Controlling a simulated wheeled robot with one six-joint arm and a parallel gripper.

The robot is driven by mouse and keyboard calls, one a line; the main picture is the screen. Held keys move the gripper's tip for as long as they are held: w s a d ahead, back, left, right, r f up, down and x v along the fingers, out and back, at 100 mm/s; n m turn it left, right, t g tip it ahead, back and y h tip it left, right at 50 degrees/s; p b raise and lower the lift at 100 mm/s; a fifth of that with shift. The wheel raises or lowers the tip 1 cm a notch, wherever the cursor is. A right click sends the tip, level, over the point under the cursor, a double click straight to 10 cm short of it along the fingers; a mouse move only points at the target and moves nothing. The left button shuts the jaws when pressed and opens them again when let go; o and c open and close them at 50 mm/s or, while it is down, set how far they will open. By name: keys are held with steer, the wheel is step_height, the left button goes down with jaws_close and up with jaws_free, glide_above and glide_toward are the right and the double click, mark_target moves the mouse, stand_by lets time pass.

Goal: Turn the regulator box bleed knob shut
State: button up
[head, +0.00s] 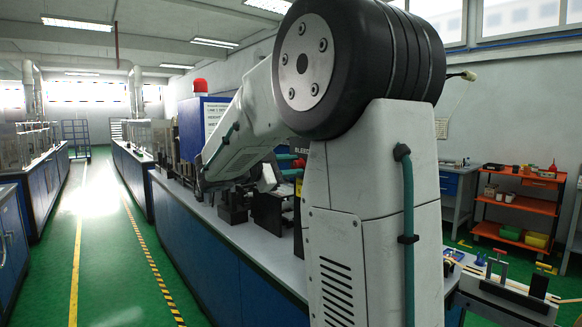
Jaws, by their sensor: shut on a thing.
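A dark panel with white lettering that starts "BLEE" (280,160) shows on the bench, partly hidden behind my arm's upright link. A small red part (298,163) shows beside the lettering. My arm reaches over and bends down to the bench. The fingertips and the knob's angle are too small and covered to make out.
Dark fixtures (234,206) stand on the long blue bench (220,250) just below the gripper. A blue cabinet with a red beacon (200,86) stands behind the forearm. An orange shelf cart (518,205) is at the right. The green aisle (115,250) at the left is clear.

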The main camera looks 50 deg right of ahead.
steer(key=m, duration=0.4)
steer(key=shift+s+m+t, duration=0.1)
steer(key=shift+m+t, duration=0.3)
steer(key=shift+m, duration=2.1)
steer(key=shift+f, duration=0.1)
steer(key=o, duration=1)
steer(key=shift+a, duration=0.15)
steer(key=v, duration=0.7)
steer(key=shift+a, duration=0.3)
